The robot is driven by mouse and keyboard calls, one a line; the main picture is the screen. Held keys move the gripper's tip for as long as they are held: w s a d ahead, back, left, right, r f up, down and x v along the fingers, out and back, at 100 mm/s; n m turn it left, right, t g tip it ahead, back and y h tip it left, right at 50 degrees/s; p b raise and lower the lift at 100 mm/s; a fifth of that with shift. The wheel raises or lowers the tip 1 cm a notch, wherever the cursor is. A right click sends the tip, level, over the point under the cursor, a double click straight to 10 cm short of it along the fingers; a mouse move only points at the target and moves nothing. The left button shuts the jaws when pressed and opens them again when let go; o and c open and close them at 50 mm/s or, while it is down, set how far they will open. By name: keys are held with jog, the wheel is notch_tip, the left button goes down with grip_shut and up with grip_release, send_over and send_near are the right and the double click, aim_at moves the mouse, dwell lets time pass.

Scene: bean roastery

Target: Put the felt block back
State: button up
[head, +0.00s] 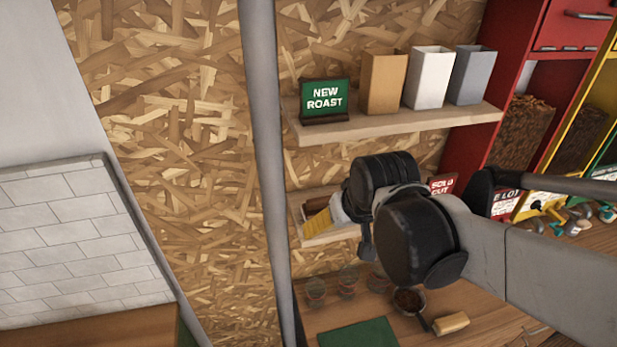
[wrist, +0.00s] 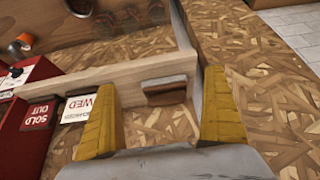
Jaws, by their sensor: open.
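A small brown block with a paler top, seemingly the felt block (wrist: 165,86), shows in the wrist view at the pale wooden lower shelf, between my finger ends in the picture. In the head view a brown piece, likely the same block (head: 318,203), shows at the left end of the lower shelf (head: 340,236), just behind my yellow fingers. My gripper (head: 316,228) is open at that shelf; its two yellow fingers stand wide apart in the wrist view (wrist: 160,92). Nothing is held between them. I cannot tell whether a finger touches the block.
A red SOLD OUT sign (wrist: 38,114) and a white card (wrist: 77,107) stand close to the left finger. The upper shelf (head: 400,123) carries a green NEW ROAST sign (head: 325,97) and several bags. Glasses, a bean cup (head: 408,300) and a green mat (head: 358,336) are on the counter below.

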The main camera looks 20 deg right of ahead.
jog(key=s+r+t, duration=0.1)
jog(key=s+r, duration=0.1)
jog(key=s, duration=0.6)
jog(key=shift+s, duration=0.35)
jog(key=shift+r, duration=0.1)
dwell(1.0)
